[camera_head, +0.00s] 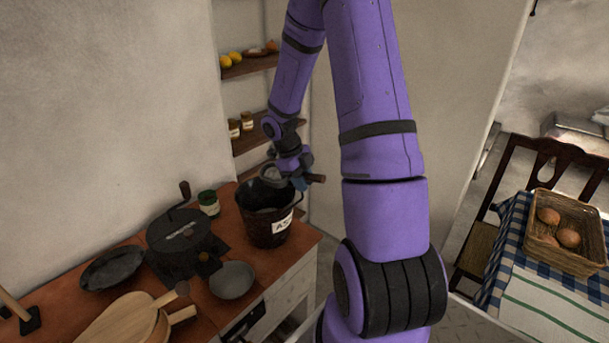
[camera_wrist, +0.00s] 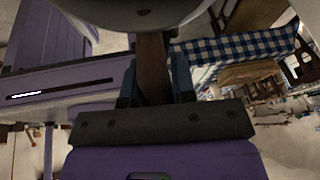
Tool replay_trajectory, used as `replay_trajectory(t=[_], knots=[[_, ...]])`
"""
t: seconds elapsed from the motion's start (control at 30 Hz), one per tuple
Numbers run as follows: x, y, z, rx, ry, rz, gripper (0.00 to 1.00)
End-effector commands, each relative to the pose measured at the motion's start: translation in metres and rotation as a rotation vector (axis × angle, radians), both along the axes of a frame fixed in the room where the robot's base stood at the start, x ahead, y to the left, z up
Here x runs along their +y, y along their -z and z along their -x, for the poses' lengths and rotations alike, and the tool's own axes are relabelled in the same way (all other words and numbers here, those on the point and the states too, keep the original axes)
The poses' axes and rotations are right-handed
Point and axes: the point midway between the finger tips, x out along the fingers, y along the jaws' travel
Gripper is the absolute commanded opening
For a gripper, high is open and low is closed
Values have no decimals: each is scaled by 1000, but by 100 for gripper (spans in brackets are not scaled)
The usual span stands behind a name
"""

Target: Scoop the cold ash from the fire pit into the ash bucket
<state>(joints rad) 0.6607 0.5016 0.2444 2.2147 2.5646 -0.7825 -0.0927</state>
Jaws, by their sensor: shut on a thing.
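My gripper (camera_head: 299,183) is over the ash bucket (camera_head: 270,231), at its far right rim. It is shut on the brown handle of a metal scoop (camera_head: 271,173); the handle's end sticks out to the right. In the wrist view the handle (camera_wrist: 152,68) runs between the blue fingertips of my gripper (camera_wrist: 155,85) up to the grey scoop (camera_wrist: 135,12). The scoop is over the bucket's opening; what it holds is hidden. The bucket is black with a white label and stands upright on the counter. Grey shows inside it.
Shelves (camera_head: 250,65) stand behind. A table with a basket (camera_head: 565,259) is at right.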

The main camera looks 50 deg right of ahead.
Motion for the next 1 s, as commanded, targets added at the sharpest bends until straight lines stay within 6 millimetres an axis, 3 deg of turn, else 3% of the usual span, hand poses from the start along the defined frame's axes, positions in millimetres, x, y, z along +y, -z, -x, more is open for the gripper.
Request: replay_trajectory(t=[1.0], knots=[[18,29,3,-134,-9,611,1]])
